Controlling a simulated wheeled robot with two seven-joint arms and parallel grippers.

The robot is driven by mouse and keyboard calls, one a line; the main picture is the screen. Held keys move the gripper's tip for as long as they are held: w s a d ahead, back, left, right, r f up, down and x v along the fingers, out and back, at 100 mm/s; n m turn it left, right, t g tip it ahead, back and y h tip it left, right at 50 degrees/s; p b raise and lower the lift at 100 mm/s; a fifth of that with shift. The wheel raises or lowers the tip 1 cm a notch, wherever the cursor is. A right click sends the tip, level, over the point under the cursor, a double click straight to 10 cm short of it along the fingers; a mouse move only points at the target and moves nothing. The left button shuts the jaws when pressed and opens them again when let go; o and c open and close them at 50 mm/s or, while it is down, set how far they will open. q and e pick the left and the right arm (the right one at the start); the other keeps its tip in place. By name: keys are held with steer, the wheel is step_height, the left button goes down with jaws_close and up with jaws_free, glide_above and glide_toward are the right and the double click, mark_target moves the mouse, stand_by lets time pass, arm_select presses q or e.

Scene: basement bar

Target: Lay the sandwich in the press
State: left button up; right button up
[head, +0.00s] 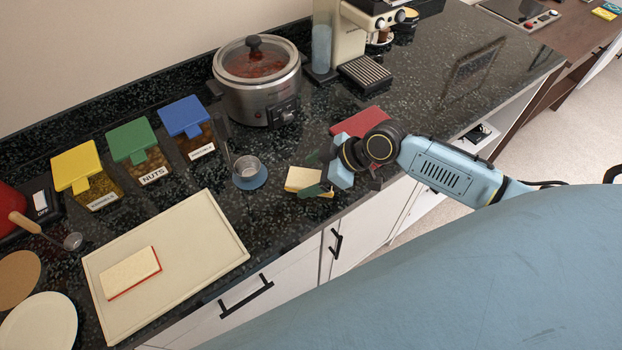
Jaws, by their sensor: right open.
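A flat cream slab with a thin red edge (131,272), sandwich-like, lies on a cream board (205,262) at the lower left. A smaller cream-and-yellow block (302,178), also like a sandwich, lies on the dark counter near its front edge. My right gripper (314,173) is open, its dark green fingers close around this block; I cannot tell whether they touch it. My left gripper is not in view.
Yellow (76,166), green (131,140) and blue (184,116) lidded bins line the back. A slow cooker (257,80) and an espresso machine (345,35) stand behind.

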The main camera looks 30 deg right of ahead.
steer(key=shift+x, duration=1.15)
steer(key=c, duration=1.2)
